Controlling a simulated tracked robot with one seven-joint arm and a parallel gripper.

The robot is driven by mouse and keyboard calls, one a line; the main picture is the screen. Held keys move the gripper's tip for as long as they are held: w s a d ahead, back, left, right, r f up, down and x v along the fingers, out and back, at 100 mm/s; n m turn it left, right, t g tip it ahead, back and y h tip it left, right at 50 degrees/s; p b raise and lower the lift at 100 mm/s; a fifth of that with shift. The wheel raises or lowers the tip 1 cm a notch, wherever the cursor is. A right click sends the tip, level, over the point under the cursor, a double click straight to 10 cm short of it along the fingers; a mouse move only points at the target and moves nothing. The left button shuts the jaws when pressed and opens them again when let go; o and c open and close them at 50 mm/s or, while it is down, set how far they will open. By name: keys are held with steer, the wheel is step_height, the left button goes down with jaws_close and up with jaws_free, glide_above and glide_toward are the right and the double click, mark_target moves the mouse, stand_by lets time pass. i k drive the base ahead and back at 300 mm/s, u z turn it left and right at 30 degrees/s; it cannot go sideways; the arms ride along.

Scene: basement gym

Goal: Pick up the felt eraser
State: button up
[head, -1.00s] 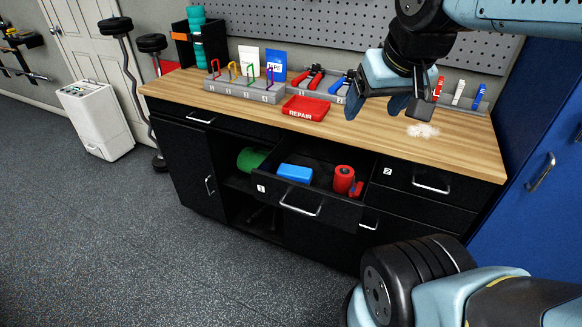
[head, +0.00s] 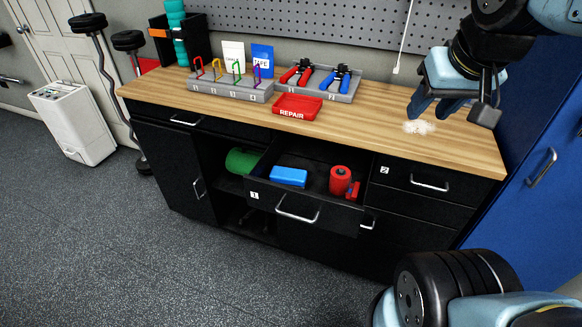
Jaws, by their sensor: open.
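A blue block (head: 289,176), which looks like the felt eraser, lies in the pulled-out drawer marked 1 (head: 297,206). It lies flat, left of a red cylindrical item (head: 341,180). My gripper (head: 453,110) is open and empty, with its fingers pointing down above the right part of the wooden worktop. It is well above and to the right of the drawer, apart from the block. A white powdery patch (head: 418,127) on the worktop shows beside the left finger.
A red REPAIR tray (head: 297,107), a rack with coloured shackles (head: 231,90) and a plier holder (head: 318,84) stand on the worktop. A green roll (head: 243,161) is in the open shelf. Drawer 2 (head: 428,180) is shut. A blue cabinet (head: 530,205) stands at right.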

mark_target(293, 177)
steer(key=u, duration=0.05)
steer(key=k, duration=1)
steer(key=u, duration=0.45)
steer(key=i, duration=1)
steer(key=z, duration=0.05)
